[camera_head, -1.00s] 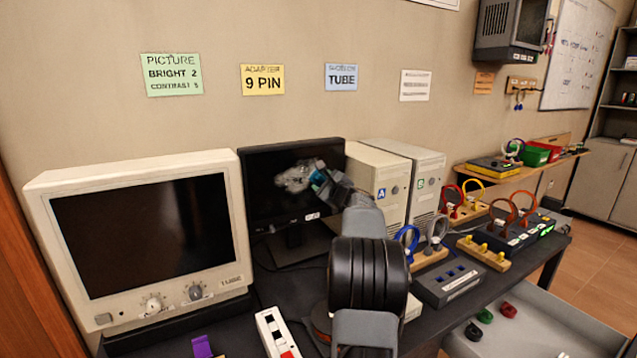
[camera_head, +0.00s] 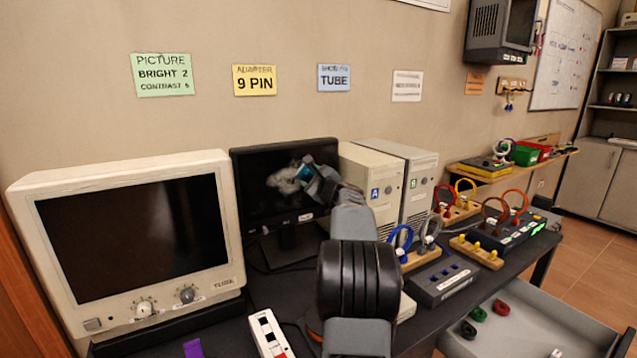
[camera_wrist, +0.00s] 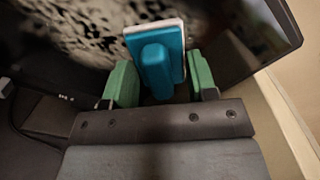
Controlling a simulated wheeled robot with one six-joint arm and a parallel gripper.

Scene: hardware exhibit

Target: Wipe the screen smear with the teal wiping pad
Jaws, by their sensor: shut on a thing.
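The teal wiping pad (camera_wrist: 157,66) has a block handle and a pale face edge. My gripper (camera_wrist: 161,88) is shut on its handle, with a green finger on each side. In the head view the pad (camera_head: 305,171) is at the right edge of the grey smear (camera_head: 285,180) on the dark flat screen (camera_head: 258,165). The smear also shows as a mottled grey patch in the wrist view (camera_wrist: 95,30). The pad's face points toward the screen; I cannot tell whether it touches. My gripper hides part of the screen's right side.
A beige CRT monitor (camera_head: 130,235) stands left of the flat screen. Two beige computer towers (camera_head: 383,190) stand close on its right. Several coloured cable loops and a grey box (camera_head: 442,282) sit on the dark table to the right. An open drawer (camera_head: 540,320) juts out at lower right.

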